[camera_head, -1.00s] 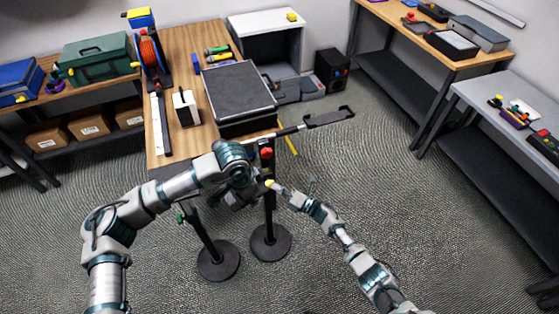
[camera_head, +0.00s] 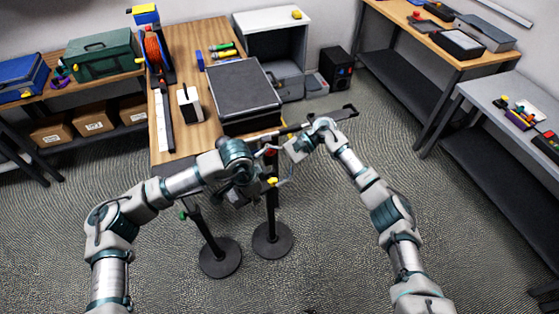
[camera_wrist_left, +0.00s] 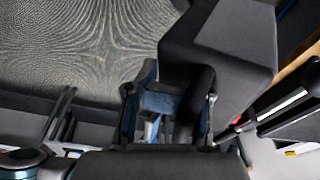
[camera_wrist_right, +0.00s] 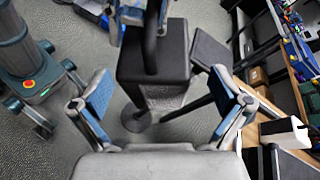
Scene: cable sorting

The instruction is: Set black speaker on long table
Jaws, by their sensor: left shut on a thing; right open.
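My left gripper (camera_head: 240,184) is shut on the handle of a dark box, which I take to be the black speaker. The speaker (camera_wrist_left: 222,45) fills the upper right of the left wrist view. It also hangs ahead in the right wrist view (camera_wrist_right: 155,64). In the head view my left arm mostly hides it, in front of the wooden long table's near edge. The long table (camera_head: 205,38) stands ahead with its top partly bare. My right gripper (camera_head: 295,148) is open and empty beside the left one. Its spread blue-padded fingers (camera_wrist_right: 160,108) face the speaker without touching it.
A large black case (camera_head: 245,90), a white-and-black block (camera_head: 188,105) and a cable reel (camera_head: 155,52) occupy the long table. Two round-based stands (camera_head: 220,257) (camera_head: 272,240) stand before it. A black tower (camera_head: 337,70) sits on the floor. Side tables flank the room.

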